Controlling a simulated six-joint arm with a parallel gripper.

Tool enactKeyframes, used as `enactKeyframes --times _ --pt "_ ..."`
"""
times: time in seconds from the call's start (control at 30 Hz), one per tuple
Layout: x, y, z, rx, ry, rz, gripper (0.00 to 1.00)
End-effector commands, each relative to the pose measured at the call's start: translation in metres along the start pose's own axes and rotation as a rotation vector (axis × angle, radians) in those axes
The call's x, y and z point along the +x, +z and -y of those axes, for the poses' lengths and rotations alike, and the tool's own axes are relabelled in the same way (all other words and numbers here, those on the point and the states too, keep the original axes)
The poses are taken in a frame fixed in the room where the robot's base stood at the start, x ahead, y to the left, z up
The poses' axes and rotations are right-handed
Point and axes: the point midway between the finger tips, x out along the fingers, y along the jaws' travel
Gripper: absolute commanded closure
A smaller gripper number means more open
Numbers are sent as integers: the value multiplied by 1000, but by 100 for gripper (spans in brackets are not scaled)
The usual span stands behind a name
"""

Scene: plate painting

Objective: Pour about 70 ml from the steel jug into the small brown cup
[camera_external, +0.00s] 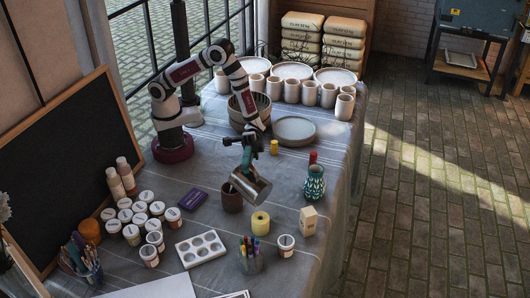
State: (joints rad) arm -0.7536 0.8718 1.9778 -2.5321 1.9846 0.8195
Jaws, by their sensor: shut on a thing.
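My gripper (246,166) is shut on the steel jug (254,187) and holds it above the table, right of the table's middle. The jug is tilted. The small brown cup (231,199) stands upright on the cloth just left of the jug and a little below it in the picture. The jug's upper left part is close to the cup's rim. I cannot see any stream of liquid, nor how full the jug or the cup is.
A dark purple box (193,199) lies left of the cup. A white palette (200,249) and a pen holder (250,258) are in front. Bowls and pale cups stand behind.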

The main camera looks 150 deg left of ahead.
Motion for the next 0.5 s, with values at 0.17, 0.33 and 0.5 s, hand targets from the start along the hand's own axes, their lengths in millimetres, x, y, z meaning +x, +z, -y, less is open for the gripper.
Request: enactKeyframes --times 0.17,0.33,0.5 --pt "0 0 -1 10 7 0 100" --pt "-1 1 -2 19 13 -1 100" --pt "-2 3 -3 30 20 0 100"
